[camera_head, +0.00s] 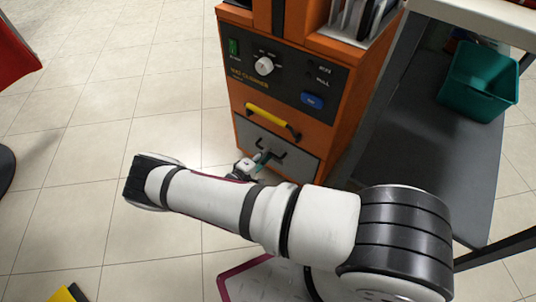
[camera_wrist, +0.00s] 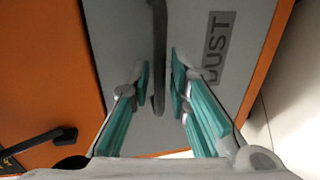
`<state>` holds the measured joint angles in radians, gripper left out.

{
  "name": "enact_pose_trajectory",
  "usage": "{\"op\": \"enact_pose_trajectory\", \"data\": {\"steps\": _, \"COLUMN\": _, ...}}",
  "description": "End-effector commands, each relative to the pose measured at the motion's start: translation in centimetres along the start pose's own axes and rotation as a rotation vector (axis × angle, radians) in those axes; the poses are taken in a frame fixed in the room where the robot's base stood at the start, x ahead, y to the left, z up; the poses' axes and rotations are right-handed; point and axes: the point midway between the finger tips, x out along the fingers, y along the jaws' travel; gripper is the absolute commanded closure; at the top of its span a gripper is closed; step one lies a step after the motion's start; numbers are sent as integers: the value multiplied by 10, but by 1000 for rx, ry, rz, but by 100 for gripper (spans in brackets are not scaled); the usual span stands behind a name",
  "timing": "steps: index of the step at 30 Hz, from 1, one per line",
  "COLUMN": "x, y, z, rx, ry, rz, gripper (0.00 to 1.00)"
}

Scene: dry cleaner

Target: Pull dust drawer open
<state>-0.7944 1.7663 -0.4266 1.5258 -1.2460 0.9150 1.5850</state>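The dust drawer (camera_head: 300,167) is the grey front low on the orange machine, and it looks flush with the cabinet. In the wrist view its grey face (camera_wrist: 122,40) carries the label DUST. Its dark bar handle (camera_wrist: 158,60) runs down the middle of that view. My gripper (camera_wrist: 159,78) is open, with one teal-padded finger on each side of the handle. Narrow gaps seem to show between pads and bar. In the head view my gripper (camera_head: 258,164) is at the drawer front, partly hidden by my arm.
The orange machine (camera_head: 346,128) has a control panel with a knob and a yellow-topped handle (camera_head: 268,119) above the drawer. A dark shelf (camera_head: 425,140) with a teal bin (camera_head: 480,80) stands to the right.

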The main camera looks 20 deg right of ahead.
Motion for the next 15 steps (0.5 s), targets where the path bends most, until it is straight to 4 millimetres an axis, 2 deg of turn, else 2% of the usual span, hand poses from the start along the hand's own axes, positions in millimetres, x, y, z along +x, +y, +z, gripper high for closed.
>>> {"op": "enact_pose_trajectory", "data": {"steps": 1, "x": 8, "y": -2, "z": 0, "rx": 0, "ry": -1, "rz": 0, "gripper": 82}}
{"op": "enact_pose_trajectory", "data": {"steps": 6, "x": 21, "y": -1, "z": 0, "rx": 0, "ry": 0, "rz": 0, "gripper": 82}}
{"op": "enact_pose_trajectory", "data": {"steps": 15, "x": 24, "y": 0, "z": 0, "rx": 0, "ry": 1, "rz": 0, "gripper": 82}}
